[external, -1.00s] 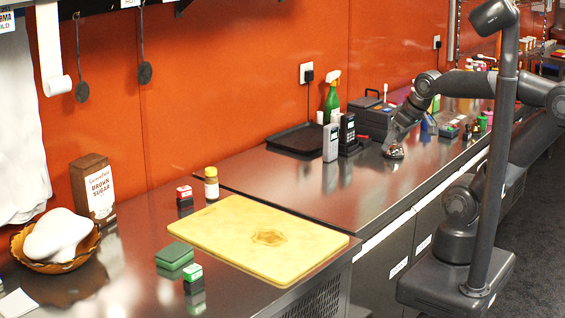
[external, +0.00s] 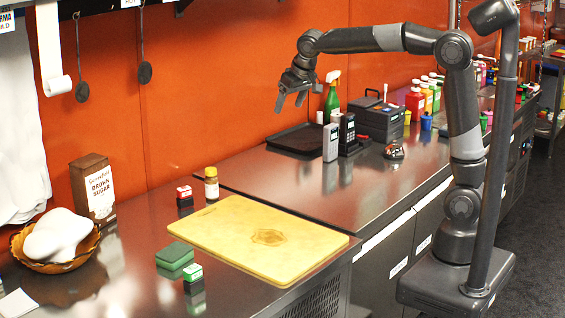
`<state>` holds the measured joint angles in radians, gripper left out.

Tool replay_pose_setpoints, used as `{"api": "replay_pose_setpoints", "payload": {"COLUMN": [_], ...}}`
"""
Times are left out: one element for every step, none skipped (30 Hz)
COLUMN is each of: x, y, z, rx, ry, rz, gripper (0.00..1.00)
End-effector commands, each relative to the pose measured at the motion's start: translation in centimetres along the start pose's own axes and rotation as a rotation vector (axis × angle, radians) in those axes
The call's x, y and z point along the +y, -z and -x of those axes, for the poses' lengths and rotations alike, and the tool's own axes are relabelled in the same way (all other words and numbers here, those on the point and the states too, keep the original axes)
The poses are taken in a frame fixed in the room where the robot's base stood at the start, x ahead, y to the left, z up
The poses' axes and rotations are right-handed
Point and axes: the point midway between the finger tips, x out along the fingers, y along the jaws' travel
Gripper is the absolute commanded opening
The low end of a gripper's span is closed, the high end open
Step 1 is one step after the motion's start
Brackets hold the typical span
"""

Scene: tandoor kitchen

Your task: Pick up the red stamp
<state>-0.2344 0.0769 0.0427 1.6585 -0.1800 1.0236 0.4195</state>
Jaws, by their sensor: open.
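The red stamp (external: 185,192), a small block with a red and white top and a dark lower part, stands upright on the steel counter, left of the yellow cutting board's far left corner. My gripper (external: 290,106) is open and empty. It hangs high above the counter near the back wall, in the picture above the black tray, well to the right of the red stamp and apart from it. No part of the stamp's near side is covered.
A small yellow-capped bottle (external: 211,184) stands close to the right of the stamp. The cutting board (external: 300,250) lies in front. A green stamp (external: 192,272) and green box (external: 174,256) stand nearer. A sugar box (external: 95,190) is left. Card terminals (external: 331,143) stand right.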

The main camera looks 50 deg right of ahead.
Motion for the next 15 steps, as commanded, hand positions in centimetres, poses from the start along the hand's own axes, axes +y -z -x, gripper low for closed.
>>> {"api": "replay_pose_setpoints", "payload": {"x": [-1.4, -2.1, -3.2, -4.0, -4.7, -5.8, -6.6, -7.4, -8.5, -9.3, -10.1, -11.2, -12.0, -12.8, -14.0], "y": [1.3, 1.9, 2.8, 3.4, 4.0, 4.8, 5.3, 5.8, 6.4, 6.9, 7.3, 7.8, 8.1, 8.4, 8.8], "z": [-1.2, -1.8, -2.5, -3.2, -3.8, -4.7, -5.4, -6.1, -7.0, -7.8, -8.5, -9.6, -10.3, -11.1, -12.2], "rx": [-0.005, -0.006, -0.009, -0.01, -0.012, -0.013, -0.014, -0.015, -0.016, -0.017, -0.018, -0.02, -0.021, -0.022, -0.022], "ry": [-0.002, -0.003, -0.004, -0.006, -0.008, -0.01, -0.011, -0.012, -0.013, -0.015, -0.017, -0.019, -0.02, -0.022, -0.024], "rz": [0.001, -0.003, -0.007, -0.011, -0.013, -0.019, -0.021, -0.026, -0.031, -0.035, -0.038, -0.045, -0.049, -0.053, -0.058], "gripper": [0.71, 0.71, 0.71, 0.71, 0.71, 0.71, 0.71, 0.71, 0.71, 0.71, 0.71, 0.71, 0.71, 0.71, 0.71]}}
